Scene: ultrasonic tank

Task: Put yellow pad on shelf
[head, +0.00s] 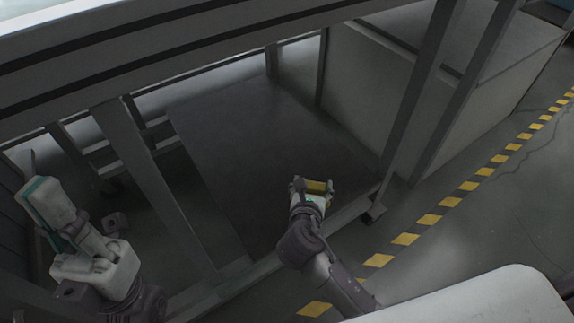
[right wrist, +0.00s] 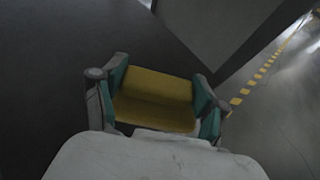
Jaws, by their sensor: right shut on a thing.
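The yellow pad (right wrist: 155,98) is between the fingers of my right gripper (right wrist: 158,100) in the right wrist view. That gripper is shut on it, with a teal-lined finger at each end of the pad. In the head view my right gripper (head: 314,186) holds the pad (head: 318,186) over the near right part of the dark lower shelf (head: 235,150). I cannot tell whether the pad touches the shelf. My left gripper (head: 35,185) is at the far left, away from the pad; its finger opening is unclear.
Grey frame posts (head: 150,185) stand at the left and right of the shelf. A large grey cabinet (head: 365,95) is behind it to the right. Yellow-black floor tape (head: 450,202) runs along the right. Most of the shelf surface is clear.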

